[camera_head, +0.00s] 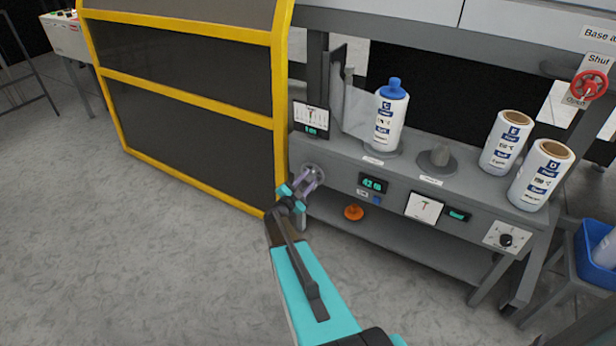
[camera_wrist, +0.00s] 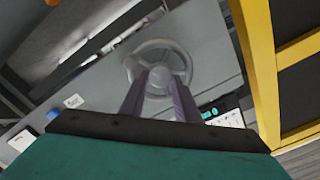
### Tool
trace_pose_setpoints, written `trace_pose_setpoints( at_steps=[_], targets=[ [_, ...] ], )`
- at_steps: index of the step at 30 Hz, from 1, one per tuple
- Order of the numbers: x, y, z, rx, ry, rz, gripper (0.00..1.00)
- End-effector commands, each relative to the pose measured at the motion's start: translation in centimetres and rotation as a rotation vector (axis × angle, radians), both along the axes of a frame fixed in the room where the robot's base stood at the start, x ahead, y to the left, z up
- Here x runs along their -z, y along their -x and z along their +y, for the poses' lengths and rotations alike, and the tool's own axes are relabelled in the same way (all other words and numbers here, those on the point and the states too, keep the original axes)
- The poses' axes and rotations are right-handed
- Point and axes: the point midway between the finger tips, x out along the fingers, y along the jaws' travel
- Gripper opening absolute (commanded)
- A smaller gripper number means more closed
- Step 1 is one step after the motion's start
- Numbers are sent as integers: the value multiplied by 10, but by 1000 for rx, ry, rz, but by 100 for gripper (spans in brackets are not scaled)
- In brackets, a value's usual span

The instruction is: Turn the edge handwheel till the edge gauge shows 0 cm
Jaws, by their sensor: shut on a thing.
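A grey handwheel (camera_head: 318,167) is mounted on the left end of the grey machine's front face. It also shows in the wrist view (camera_wrist: 158,43), with its rim and spokes visible. My gripper (camera_head: 310,180) reaches it from the front. In the wrist view, its two purple fingers (camera_wrist: 160,80) are shut on the wheel near its middle; the fingers partly hide the hub. A white gauge panel (camera_head: 311,115) with a small green-lit display (camera_head: 316,130) stands just above the wheel. Its reading is too small to tell, and I cannot tell its label.
Another lit display (camera_head: 373,184) and a dial panel (camera_head: 424,207) sit right of the wheel. An orange knob (camera_head: 353,212) is below. A yellow-framed guard (camera_head: 281,100) is close on the left. The floor in front is clear.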

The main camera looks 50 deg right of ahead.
Motion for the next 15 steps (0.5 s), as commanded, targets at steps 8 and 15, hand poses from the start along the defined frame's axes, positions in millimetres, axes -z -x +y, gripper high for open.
trace_pose_setpoints(
  at_steps=[8,15],
  targets=[
    [0,0,0,-1,25,102,7],
    [1,0,0,0,30,119,7]
  ],
)
